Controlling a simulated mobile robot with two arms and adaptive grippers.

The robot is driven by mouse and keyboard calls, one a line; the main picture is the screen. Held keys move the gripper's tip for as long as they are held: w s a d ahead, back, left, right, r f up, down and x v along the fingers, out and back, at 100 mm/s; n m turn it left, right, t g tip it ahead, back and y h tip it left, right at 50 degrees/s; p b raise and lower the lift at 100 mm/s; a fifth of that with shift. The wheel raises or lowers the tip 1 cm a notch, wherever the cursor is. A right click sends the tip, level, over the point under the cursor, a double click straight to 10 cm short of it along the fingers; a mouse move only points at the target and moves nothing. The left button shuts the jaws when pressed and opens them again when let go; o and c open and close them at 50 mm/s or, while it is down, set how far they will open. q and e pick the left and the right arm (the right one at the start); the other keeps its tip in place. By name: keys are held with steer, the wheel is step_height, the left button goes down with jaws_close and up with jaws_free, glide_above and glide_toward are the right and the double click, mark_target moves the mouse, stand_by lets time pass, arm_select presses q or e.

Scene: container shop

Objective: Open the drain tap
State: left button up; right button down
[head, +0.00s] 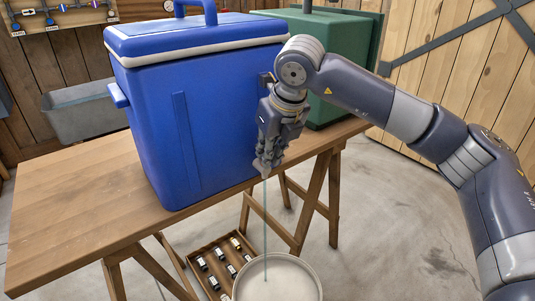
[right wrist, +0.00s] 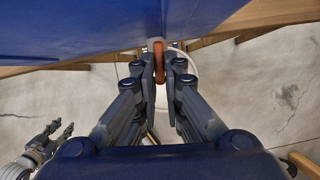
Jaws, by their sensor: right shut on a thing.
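The blue cooler (head: 190,110) stands on the wooden trestle table, its lid on. The drain tap (right wrist: 159,62) shows in the right wrist view as an orange-red lever on the cooler's front. My right gripper (head: 262,170) is shut around this lever, with a finger on either side; in the head view it hides the tap. A thin, pale stream (head: 265,225) runs straight down from below the gripper into a round white bucket (head: 236,284) on the floor. My left gripper (right wrist: 62,129) shows only in the right wrist view, at the lower left, fingers apart and empty.
A green box (head: 345,50) stands behind the cooler at right. A wooden crate (head: 190,257) with several small bottles lies on the floor beside the bucket. A grey tub (head: 82,112) is behind the table (head: 75,205), whose left part is bare.

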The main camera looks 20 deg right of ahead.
steer(key=shift+d+n, duration=0.1)
steer(key=shift+n, duration=0.4)
steer(key=c, duration=2)
jaws_free()
steer(key=shift+w, duration=0.1)
steer(key=v, duration=1.2)
steer(key=shift+d, duration=0.2)
